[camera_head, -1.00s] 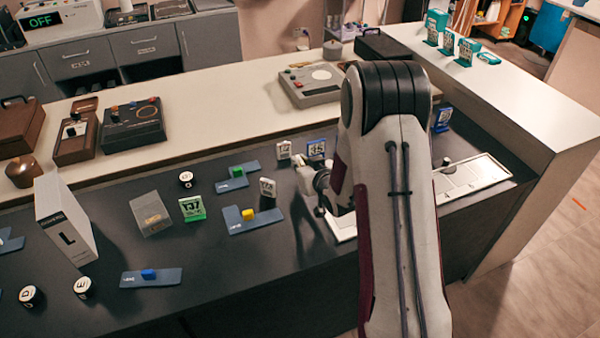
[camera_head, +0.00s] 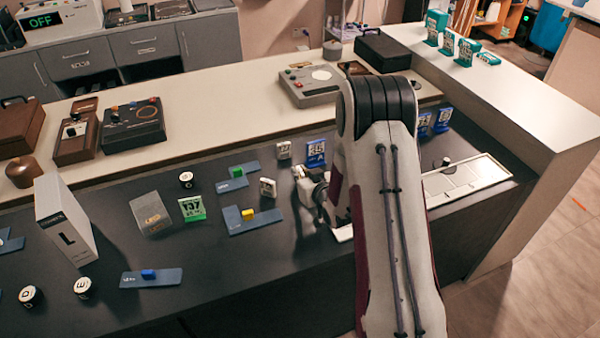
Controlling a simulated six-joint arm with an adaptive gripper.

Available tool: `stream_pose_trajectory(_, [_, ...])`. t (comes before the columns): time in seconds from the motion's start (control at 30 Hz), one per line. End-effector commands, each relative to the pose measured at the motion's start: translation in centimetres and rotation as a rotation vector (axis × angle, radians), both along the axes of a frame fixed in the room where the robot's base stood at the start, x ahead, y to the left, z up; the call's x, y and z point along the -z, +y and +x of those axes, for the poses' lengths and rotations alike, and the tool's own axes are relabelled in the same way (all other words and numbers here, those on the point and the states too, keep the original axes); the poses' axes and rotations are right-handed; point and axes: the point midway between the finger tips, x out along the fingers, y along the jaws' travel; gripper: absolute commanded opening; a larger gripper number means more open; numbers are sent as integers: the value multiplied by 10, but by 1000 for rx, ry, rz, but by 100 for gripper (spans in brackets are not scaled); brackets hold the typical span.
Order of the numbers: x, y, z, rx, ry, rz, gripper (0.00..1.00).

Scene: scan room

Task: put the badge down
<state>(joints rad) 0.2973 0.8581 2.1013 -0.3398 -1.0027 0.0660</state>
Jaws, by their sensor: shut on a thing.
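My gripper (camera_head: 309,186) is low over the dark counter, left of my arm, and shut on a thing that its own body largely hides. A blue-and-white badge (camera_head: 316,151) is upright just behind the gripper in this view; I cannot tell whether the jaws touch it. A white badge (camera_head: 284,150) stands left of it, and another white badge (camera_head: 267,187) stands to the gripper's left. A green badge (camera_head: 192,208) stands farther left. Two more blue badges (camera_head: 424,124) (camera_head: 442,120) are upright right of my arm.
Blue plates with a green block (camera_head: 237,171), a yellow block (camera_head: 248,214) and a blue block (camera_head: 148,274) lie on the dark counter (camera_head: 225,265). A pale tray (camera_head: 470,180) lies right of my arm.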

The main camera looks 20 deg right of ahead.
Motion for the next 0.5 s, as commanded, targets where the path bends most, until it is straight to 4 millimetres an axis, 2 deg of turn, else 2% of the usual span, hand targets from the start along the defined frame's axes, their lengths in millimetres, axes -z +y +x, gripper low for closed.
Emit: stream_pose_trajectory(0.5, [4, 0, 0, 0, 0, 0, 0])
